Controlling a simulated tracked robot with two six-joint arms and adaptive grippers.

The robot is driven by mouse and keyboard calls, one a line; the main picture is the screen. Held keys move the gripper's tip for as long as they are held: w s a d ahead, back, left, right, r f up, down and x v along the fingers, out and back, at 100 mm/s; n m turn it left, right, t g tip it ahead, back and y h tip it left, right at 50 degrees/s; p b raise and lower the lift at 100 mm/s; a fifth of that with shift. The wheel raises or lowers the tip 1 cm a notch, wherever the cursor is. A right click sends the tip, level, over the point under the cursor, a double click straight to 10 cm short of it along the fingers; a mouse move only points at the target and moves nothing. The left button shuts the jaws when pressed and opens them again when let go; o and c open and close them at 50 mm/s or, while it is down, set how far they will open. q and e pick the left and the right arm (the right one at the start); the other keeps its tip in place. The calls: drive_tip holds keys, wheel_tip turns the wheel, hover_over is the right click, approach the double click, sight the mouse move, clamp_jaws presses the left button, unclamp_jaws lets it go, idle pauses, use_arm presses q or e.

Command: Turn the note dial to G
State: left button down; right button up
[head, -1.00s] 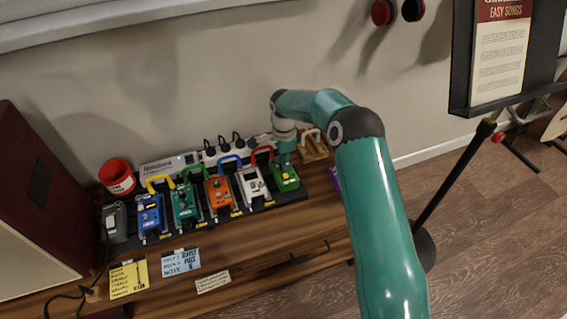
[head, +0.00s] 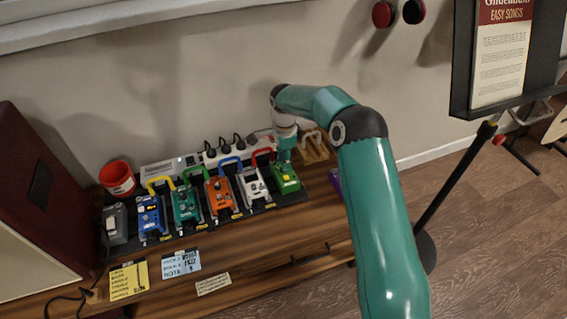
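The note dial is too small for me to make out. A row of coloured pedals sits on a black board. The green pedal (head: 286,181) is at its right end and bears a small yellow patch; its setting cannot be read. My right gripper (head: 285,154) points down at the far edge of the green pedal. Its fingers are small and partly hidden by the wrist, so I cannot tell whether they are open or touch anything. A blue note card (head: 181,262) with writing lies on the bench front. My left gripper is not in view.
White (head: 252,186), orange (head: 221,195), teal (head: 186,205) and blue (head: 150,215) pedals stand close together to the left. A red cup (head: 117,178) and a power strip (head: 228,152) are behind. A music stand (head: 452,190) rises at right.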

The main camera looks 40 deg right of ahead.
wheel_tip(320, 180, up, 10)
idle(0.3)
drive_tip(key=shift+a+f, duration=0.1)
idle(0.3)
